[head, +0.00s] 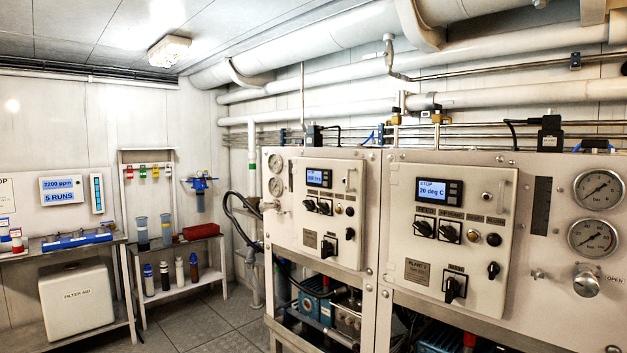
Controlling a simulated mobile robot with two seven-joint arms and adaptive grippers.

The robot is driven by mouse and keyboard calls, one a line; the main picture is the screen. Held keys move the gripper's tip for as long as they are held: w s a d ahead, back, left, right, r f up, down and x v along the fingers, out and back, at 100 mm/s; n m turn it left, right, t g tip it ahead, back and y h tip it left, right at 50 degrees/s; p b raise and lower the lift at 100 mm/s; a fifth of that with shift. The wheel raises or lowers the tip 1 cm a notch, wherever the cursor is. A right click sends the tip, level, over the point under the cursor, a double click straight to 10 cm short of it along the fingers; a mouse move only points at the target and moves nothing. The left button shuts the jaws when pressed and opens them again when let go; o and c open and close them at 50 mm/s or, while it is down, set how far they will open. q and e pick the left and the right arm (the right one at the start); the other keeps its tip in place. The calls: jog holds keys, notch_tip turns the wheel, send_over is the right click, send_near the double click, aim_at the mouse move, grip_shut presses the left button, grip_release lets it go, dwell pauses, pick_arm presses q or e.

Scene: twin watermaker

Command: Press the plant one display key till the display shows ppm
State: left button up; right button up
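Two control panels stand side by side on the right. The farther panel (333,232) has a small blue display (314,177) that reads a top line like STOP and a value in hrs, its digits unclear. Small keys (327,178) sit right of that display. Its label plate (310,239) is too small to read. The nearer panel (410,285) has a label that seems to read PLANT 2. Its display (432,190) reads STOP, 20 deg C, with small keys (454,193) to the right. Neither gripper is in view.
Rotary switches (450,232) and a larger main switch (455,288) project from the nearer panel. Pressure gauges (598,189) are at far right. A bench (70,250) and a shelf (190,282) with bottles stand at left. The floor (215,325) between is clear.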

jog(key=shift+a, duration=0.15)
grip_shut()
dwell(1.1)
